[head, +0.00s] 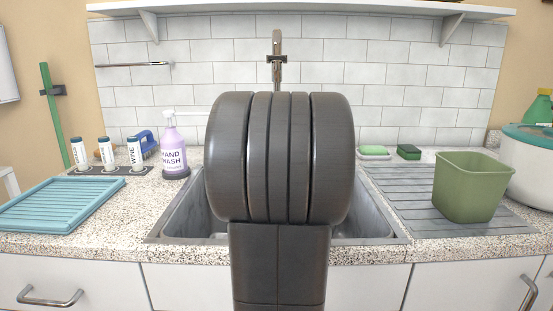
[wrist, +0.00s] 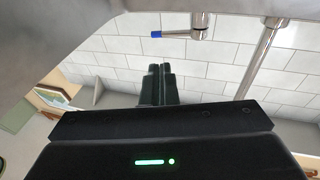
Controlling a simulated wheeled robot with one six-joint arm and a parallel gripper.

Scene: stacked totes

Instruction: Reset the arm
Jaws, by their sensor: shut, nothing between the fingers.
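My own arm, with large dark round joints, stands in front of the sink (head: 180,222) in the head view and hides most of the basin. My gripper (wrist: 160,70) shows in the wrist view, its two dark fingers together with nothing between them. Behind the fingers is a white tiled wall, seen tilted. The faucet (head: 277,60) rises behind my arm in the head view. Its metal parts also show in the wrist view, upper right of the fingers. My gripper is hidden in the head view.
A purple hand wash bottle (head: 172,148), several small labelled bottles and a teal drying rack (head: 58,205) stand left of the sink. A green bin (head: 470,188), a soap dish (head: 374,153), a green sponge (head: 409,151) and a white pot (head: 530,165) stand right. A shelf (head: 300,8) runs above.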

